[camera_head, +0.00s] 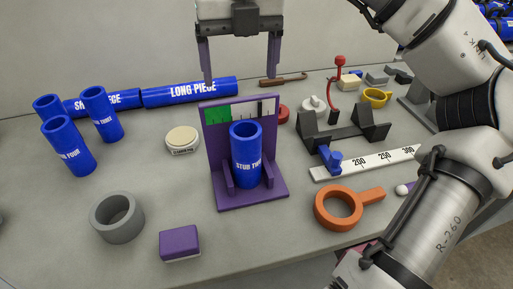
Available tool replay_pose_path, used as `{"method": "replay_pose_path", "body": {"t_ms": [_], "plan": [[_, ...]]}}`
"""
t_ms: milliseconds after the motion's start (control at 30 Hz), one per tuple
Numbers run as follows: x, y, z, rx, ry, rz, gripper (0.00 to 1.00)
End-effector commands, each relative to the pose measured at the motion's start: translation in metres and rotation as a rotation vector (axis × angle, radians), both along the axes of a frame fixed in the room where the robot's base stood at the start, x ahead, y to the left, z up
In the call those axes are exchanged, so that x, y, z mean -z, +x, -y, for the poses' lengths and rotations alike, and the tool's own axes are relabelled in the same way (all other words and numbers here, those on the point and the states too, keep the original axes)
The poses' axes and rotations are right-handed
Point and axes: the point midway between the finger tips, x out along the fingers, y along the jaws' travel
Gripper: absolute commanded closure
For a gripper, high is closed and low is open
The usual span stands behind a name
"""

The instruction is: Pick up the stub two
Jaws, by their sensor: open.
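Stub two (247,160) is a blue tube with white lettering that seems to read "STUB TWO". It stands upright in a purple stand (265,196), in front of the stand's back plate, which has a green patch and scale marks. My gripper (240,80) is at the top middle, its two purple fingers pointing down and spread wide with nothing between them. It is above and apart from the stub. The stub's lower sides are partly hidden by the stand's supports.
Several blue stubs (68,145) stand at left. A blue long piece (190,92) lies behind the stand. A grey ring (117,217), a purple block (180,243) and an orange ring tool (338,208) lie in front. A black clamp (345,133) and white ruler (365,163) are at right.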

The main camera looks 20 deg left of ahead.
Motion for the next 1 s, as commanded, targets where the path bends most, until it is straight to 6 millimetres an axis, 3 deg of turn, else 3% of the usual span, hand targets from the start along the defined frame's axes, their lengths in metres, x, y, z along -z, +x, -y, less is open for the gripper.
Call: {"method": "replay_pose_path", "body": {"t_ms": [167, 500, 767, 1000], "plan": [[0.016, 0.002, 0.005, 0.013, -0.026, 0.006, 0.18], [0.076, 0.001, 0.004, 0.01, -0.023, 0.005, 0.18], [0.094, 0.002, 0.003, 0.01, -0.023, 0.004, 0.18], [0.125, 0.006, 0.002, 0.009, -0.021, 0.002, 0.18]]}}
